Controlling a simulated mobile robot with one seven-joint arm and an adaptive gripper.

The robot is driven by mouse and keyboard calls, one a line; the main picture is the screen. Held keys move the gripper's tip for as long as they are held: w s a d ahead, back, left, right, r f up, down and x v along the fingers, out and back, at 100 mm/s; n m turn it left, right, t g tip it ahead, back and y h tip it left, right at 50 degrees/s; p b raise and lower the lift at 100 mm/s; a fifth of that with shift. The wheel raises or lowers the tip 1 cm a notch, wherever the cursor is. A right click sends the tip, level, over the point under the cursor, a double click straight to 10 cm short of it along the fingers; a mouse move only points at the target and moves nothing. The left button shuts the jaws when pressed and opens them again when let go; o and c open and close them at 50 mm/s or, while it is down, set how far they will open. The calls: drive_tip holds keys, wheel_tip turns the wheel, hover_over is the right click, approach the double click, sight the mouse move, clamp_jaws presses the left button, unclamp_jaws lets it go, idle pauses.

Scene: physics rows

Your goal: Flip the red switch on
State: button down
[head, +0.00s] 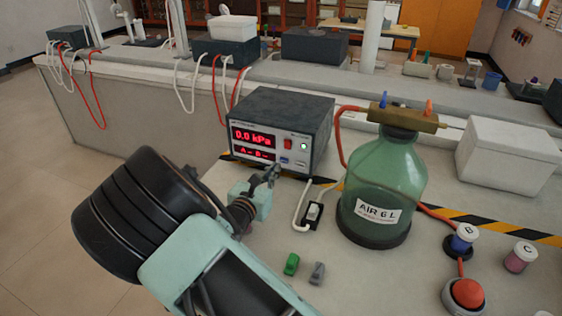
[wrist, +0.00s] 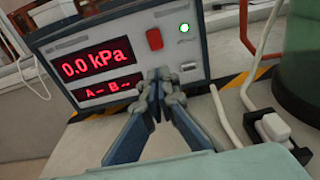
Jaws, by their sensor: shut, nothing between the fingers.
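The red switch (head: 288,144) is on the front panel of a grey meter box (head: 290,106), right of its red display reading 0.0 kPa. In the wrist view the red switch (wrist: 154,39) shows upright on the panel, with a lit green lamp (wrist: 184,28) to its right. My gripper (head: 274,170) is shut and empty, in front of the lower part of the panel. In the wrist view my gripper's fingertips (wrist: 160,75) are together below the switch and apart from it in the picture. I cannot tell whether they touch the panel.
A green glass bottle (head: 384,185) labelled AIR 6 L stands right of the box, joined to red tubing. A white plug on a black base (head: 313,214) lies between them. A green clip (head: 291,264), a grey clip (head: 317,273) and a red bulb (head: 467,293) lie nearer.

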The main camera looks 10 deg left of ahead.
drive_tip(key=v, duration=0.6)
drive_tip(key=shift+f, duration=0.75)
drive_tip(key=shift+a, duration=0.1)
